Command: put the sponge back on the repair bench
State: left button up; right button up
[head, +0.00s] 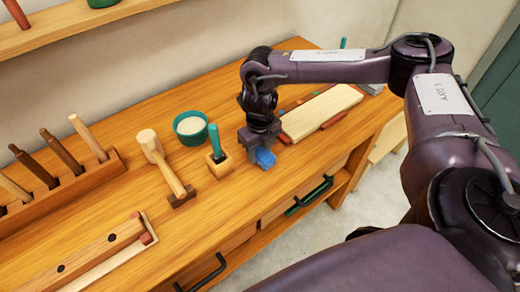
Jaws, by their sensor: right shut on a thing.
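My right gripper (261,148) points down over the front part of the wooden repair bench (215,230). It is shut on a small blue block that looks like the sponge (266,159). The gripper hides part of the sponge. The sponge is at the bench top, but I cannot tell whether it touches the wood or hangs just above it. My left gripper is not in view.
Left of the gripper stand a small wooden holder with a green-handled tool (217,158), a green bowl (190,127) and a mallet (165,170). A pale board (320,111) lies to the right. A tool rack (63,186) is at the left. Drawers with black handles face the front.

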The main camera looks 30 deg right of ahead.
aim_at(260, 150)
jog(key=o, duration=0.9)
jog(key=shift+f, duration=0.15)
jog(key=shift+r, duration=0.25)
jog(key=shift+w+r, duration=0.1)
jog(key=shift+r, duration=0.2)
notch_tip(260, 150, up, 5)
jog(key=shift+r, duration=0.2)
notch_tip(260, 150, up, 6)
jog(key=shift+f+p, duration=0.1)
jog(key=shift+p, duration=0.9)
